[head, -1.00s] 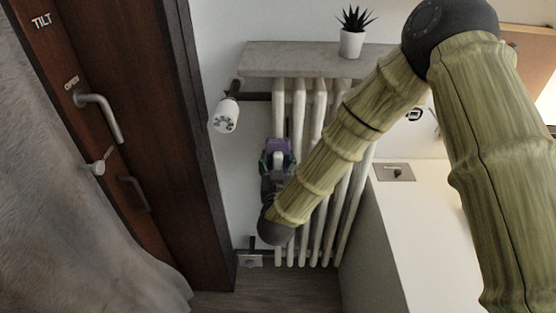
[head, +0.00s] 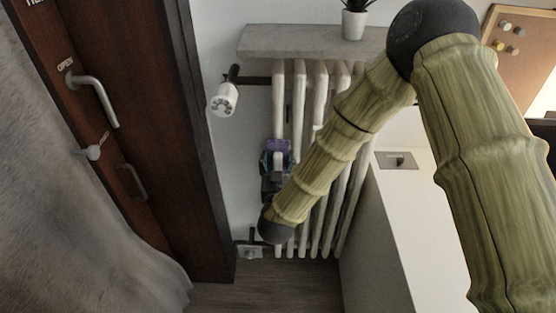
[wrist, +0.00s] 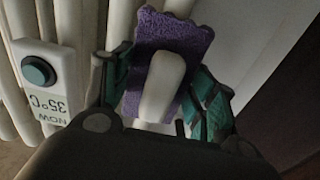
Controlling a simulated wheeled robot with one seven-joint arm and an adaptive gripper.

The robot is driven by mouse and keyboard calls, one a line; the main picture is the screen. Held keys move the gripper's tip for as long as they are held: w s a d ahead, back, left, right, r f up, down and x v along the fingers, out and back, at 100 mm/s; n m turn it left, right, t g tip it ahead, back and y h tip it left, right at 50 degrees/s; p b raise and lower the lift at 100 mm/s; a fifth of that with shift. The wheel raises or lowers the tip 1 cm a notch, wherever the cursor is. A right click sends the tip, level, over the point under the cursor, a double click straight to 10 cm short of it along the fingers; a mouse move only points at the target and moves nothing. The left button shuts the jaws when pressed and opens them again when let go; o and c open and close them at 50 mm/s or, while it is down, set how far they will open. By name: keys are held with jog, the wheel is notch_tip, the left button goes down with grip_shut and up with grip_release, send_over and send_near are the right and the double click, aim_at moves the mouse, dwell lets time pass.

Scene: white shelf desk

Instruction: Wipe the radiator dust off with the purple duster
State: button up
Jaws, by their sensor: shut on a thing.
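The white ribbed radiator (head: 318,95) stands against the wall under a grey shelf, partly hidden behind my arm. The purple duster (head: 279,150) is in front of its left columns in the head view. In the wrist view the duster shows as a purple cloth head (wrist: 180,32) on a white handle (wrist: 162,85). My gripper (wrist: 160,90) is shut on the duster, with a teal finger on each side of the handle. The cloth is close to a white column; I cannot tell whether it touches. No dust can be made out. In the head view my gripper (head: 276,172) is small and dark.
A grey shelf (head: 310,41) with a potted plant (head: 354,22) juts out above the radiator. A white valve (head: 224,98) sticks out at its left. A box with a teal button (wrist: 40,72) is near the columns. A brown door frame (head: 185,150) is left, a white desk (head: 410,235) right.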

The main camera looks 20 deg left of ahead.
aim_at(278, 144)
jog(key=shift+f+b, duration=0.8)
jog(key=shift+f, duration=0.8)
jog(key=shift+s+d+r+p, duration=0.1)
jog(key=shift+r+p, duration=1.1)
jog(key=shift+r, duration=0.45)
jog(key=shift+r+p, duration=1.1)
jog(key=shift+r, duration=0.5)
jog(key=shift+r, duration=0.1)
jog(key=shift+w+r+p, duration=0.15)
jog(key=shift+r+p, duration=1)
jog(key=shift+r, duration=0.5)
jog(key=shift+w+r+p, duration=0.1)
jog(key=shift+r+p, duration=1.05)
jog(key=shift+r, duration=0.5)
jog(key=shift+s+r+p, duration=0.1)
jog(key=shift+r+p, duration=0.75)
jog(key=shift+r, duration=0.5)
jog(key=shift+s+f+b, duration=0.1)
jog(key=shift+f+b, duration=0.95)
jog(key=shift+f, duration=0.65)
jog(key=shift+f+b, duration=1.05)
jog(key=shift+f, duration=0.6)
jog(key=shift+f, duration=0.1)
